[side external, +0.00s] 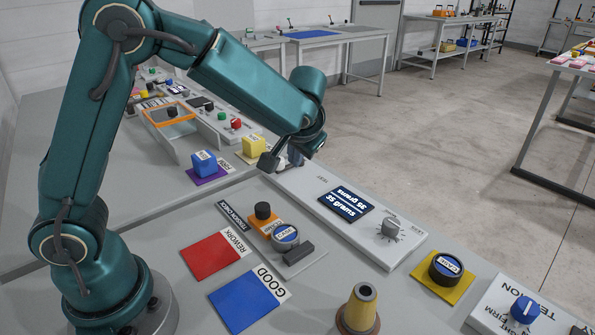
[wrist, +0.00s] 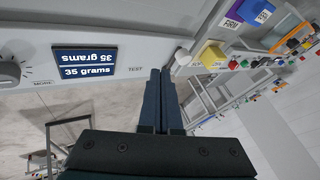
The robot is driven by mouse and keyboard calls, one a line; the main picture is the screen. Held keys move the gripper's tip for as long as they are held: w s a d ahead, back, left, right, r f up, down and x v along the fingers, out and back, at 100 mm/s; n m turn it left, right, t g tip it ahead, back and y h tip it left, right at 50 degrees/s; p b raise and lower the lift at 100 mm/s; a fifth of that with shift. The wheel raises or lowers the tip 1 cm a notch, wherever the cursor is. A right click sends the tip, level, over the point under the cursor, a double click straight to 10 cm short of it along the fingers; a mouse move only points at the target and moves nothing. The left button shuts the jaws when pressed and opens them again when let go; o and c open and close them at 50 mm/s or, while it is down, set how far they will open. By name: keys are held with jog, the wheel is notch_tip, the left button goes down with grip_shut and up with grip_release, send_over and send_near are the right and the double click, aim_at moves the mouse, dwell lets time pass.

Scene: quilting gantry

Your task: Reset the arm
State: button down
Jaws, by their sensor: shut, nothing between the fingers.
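My gripper (side external: 270,162) hangs at the end of my teal arm, over the far end of the white panel with the display in the side external view. In the wrist view my gripper's two dark fingers (wrist: 161,75) lie side by side, shut with nothing between them. The white panel's display (side external: 345,204) reads "35 grams"; it also shows in the wrist view (wrist: 84,62). The panel's grey knob (side external: 389,228) stands to the right of the display.
A blue block (side external: 204,163) and a yellow block (side external: 254,146) stand close to my gripper. Red (side external: 211,258) and blue (side external: 246,302) pads, a tension check fixture (side external: 263,211), a spool (side external: 360,306) and a dark round piece on a yellow pad (side external: 445,268) are in front.

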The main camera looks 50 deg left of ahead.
notch_tip(320, 180, up, 17)
jog(key=w+a+t, duration=0.2)
jog(key=t, duration=0.5)
jog(key=s+d+r+m+t+h, duration=0.3)
jog(key=d+r+t+h, duration=0.15)
jog(key=d+r, duration=0.3)
jog(key=s+d+f+m+g+h, duration=0.2)
jog(key=s+d+f+m+h, duration=0.1)
jog(key=s+d+f+h, duration=0.3)
jog(key=s+a+f+n+g+y, duration=0.3)
jog(key=s+f+g, duration=0.5)
jog(key=s+f, duration=0.5)
jog(key=shift+a+f+n+y, duration=0.15)
jog(key=shift+f+n+y, duration=0.15)
jog(key=shift+f+y, duration=0.3)
